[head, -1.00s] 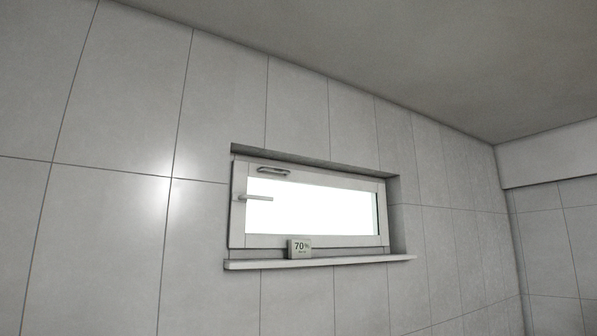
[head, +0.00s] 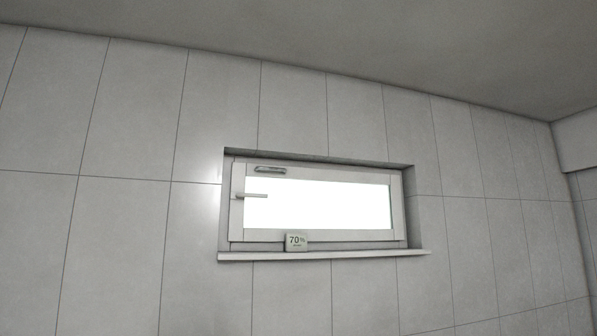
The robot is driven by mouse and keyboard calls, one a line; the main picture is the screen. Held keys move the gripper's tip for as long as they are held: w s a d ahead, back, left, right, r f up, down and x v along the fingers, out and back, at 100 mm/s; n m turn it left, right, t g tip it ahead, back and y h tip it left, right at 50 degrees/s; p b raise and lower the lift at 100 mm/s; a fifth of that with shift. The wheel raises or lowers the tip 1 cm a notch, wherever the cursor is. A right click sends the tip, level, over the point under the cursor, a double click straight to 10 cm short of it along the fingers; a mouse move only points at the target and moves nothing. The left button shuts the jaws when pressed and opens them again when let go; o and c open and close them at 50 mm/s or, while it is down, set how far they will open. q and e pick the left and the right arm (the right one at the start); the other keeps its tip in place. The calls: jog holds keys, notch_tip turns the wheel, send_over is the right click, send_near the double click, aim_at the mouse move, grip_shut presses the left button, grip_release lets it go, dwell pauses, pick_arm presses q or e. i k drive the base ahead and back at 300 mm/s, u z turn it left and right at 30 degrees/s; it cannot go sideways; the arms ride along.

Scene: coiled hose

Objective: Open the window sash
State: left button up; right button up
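The window sash (head: 320,236) is a wide, low white frame with a bright pane, set in a recess high in the tiled wall. It appears shut in its frame. A handle (head: 251,195) on its left side lies level and points right. A small grey fitting (head: 270,170) sits on the top rail near the left. Neither of my grippers is in the head view.
A pale sill (head: 350,255) juts out below the window. A small display reading 70% (head: 296,241) stands on the sill, left of the middle, in front of the lower rail. Grey tiled wall (head: 120,240) surrounds the window, and the ceiling (head: 400,50) is above.

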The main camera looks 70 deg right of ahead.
aim_at(236, 230)
jog(key=z, duration=2.15)
jog(key=i, duration=0.7)
